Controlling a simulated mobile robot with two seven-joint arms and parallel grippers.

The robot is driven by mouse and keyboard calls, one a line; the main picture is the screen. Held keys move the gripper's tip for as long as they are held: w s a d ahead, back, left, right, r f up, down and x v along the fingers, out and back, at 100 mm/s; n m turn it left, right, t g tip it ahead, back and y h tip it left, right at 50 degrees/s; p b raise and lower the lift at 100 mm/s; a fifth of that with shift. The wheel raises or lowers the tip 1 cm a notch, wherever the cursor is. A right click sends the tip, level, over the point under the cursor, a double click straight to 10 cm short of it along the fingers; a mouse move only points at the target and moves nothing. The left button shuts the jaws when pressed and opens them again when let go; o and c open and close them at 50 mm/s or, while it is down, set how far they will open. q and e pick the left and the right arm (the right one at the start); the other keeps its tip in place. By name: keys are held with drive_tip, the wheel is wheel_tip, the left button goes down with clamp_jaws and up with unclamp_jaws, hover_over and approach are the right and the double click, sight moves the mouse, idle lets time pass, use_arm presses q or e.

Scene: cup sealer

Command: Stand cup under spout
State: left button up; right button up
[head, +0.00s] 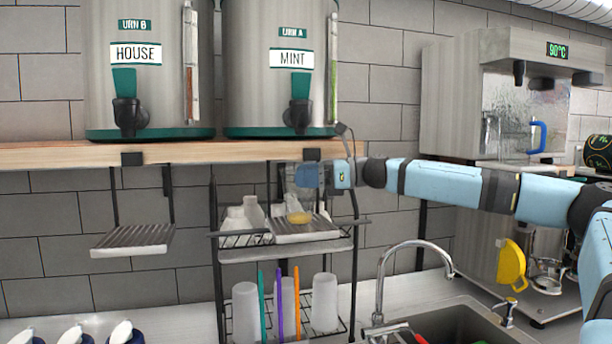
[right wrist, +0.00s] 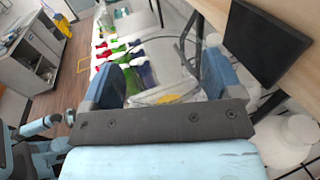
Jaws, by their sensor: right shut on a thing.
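A clear cup (head: 299,205) with something yellow low in it is at the right hanging drip tray (head: 305,232), below the black spout (head: 299,115) of the MINT urn (head: 290,85). My right gripper (head: 308,178) reaches in from the right and is shut on the cup's upper part. The cup looks roughly upright; I cannot tell whether its base touches the tray. In the right wrist view the cup (right wrist: 163,92) shows faintly between the blue fingers (right wrist: 165,85). The left gripper is not in view.
The HOUSE urn (head: 150,75) stands left on the wooden shelf (head: 60,155), with an empty drip tray (head: 132,241) below. A wire rack (head: 228,240) with white cups stands close behind the right tray. A faucet (head: 400,250) and sink are lower right.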

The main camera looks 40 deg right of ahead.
drive_tip(key=shift+a+f, duration=0.1)
drive_tip(key=shift+f, duration=0.1)
drive_tip(key=o, duration=0.7)
drive_tip(key=b+v, duration=0.6)
drive_tip(key=v, duration=0.6)
drive_tip(key=shift+r, duration=0.2)
